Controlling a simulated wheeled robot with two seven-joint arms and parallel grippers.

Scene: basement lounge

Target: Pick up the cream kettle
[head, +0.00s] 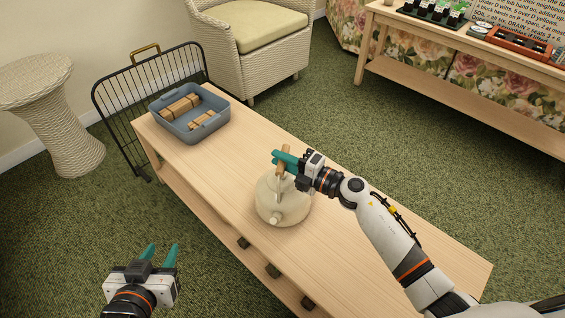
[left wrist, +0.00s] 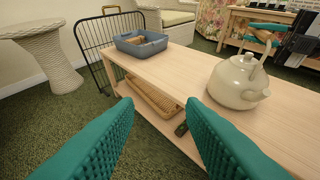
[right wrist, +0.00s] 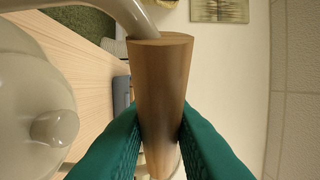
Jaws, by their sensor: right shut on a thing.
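The cream kettle (head: 283,203) sits upright on the light wooden table, with a wooden grip on its raised handle. My right gripper (head: 281,163) is at the top of the handle, its teal fingers shut on the wooden grip. In the right wrist view the wooden grip (right wrist: 160,85) is between both fingers, and part of the kettle's body and lid knob (right wrist: 55,128) shows at left. The kettle also shows in the left wrist view (left wrist: 237,84). My left gripper (head: 160,256) is open and empty, in front of the table's left part.
The wooden table (head: 385,215) has a blue-grey bin (head: 192,133) with wooden blocks at its far left end. A black wire rack (head: 118,98) stands beside that end. A wicker chair (head: 262,75) is behind. The table right of the kettle is clear.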

